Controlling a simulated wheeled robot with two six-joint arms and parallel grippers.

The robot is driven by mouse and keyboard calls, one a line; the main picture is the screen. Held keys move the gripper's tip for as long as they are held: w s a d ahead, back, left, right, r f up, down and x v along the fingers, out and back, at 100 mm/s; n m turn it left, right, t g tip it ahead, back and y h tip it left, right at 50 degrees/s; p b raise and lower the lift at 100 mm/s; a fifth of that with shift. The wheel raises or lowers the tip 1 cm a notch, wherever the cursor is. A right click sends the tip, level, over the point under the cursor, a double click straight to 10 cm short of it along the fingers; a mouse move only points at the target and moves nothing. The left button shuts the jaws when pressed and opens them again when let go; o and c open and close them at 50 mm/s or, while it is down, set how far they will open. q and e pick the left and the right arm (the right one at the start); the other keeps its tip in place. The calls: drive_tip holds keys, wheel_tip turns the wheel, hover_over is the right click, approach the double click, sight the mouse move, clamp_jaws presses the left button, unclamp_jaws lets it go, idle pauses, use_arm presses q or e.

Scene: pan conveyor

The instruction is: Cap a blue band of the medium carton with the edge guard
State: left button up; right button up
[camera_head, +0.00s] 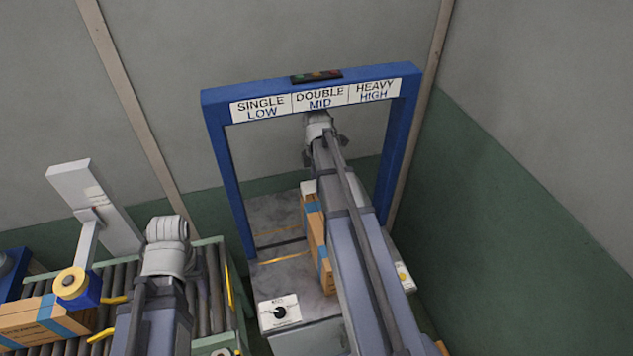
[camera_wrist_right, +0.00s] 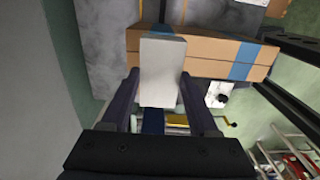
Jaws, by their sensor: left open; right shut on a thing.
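A tan carton (camera_head: 316,238) with blue bands stands on the grey surface beneath the blue gate. It also shows in the right wrist view (camera_wrist_right: 200,52), with one blue band (camera_wrist_right: 242,62) plain to see right of the guard. My right gripper (camera_wrist_right: 163,108) is shut on the pale edge guard (camera_wrist_right: 163,72). The guard overlaps the carton's long side in that view; I cannot tell whether they touch. In the head view a pale piece, likely the guard (camera_head: 308,187), shows at the carton's far end, and my right arm hides the gripper. My left arm shows at lower left, its jaws hidden.
The blue gate (camera_head: 223,165) has posts on both sides of my right arm. A roller conveyor (camera_head: 208,285) at left carries another blue-banded carton (camera_head: 25,326), beside a yellow tape roll (camera_head: 71,283). A white panel with a black knob (camera_head: 280,311) sits at the front.

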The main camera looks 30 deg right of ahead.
drive_tip(key=b, duration=0.5)
hover_over(317, 206)
drive_tip(key=shift+a+f, duration=0.1)
drive_tip(key=shift+f, duration=2.75)
drive_tip(key=shift+f+b, duration=1.5)
drive_tip(key=shift+b, duration=0.25)
drive_tip(key=o, duration=1.4)
drive_tip(key=shift+r, duration=0.15)
wheel_tip(317, 206, up, 8)
drive_tip(key=p, duration=0.8)
drive_tip(key=shift+f, duration=0.2)
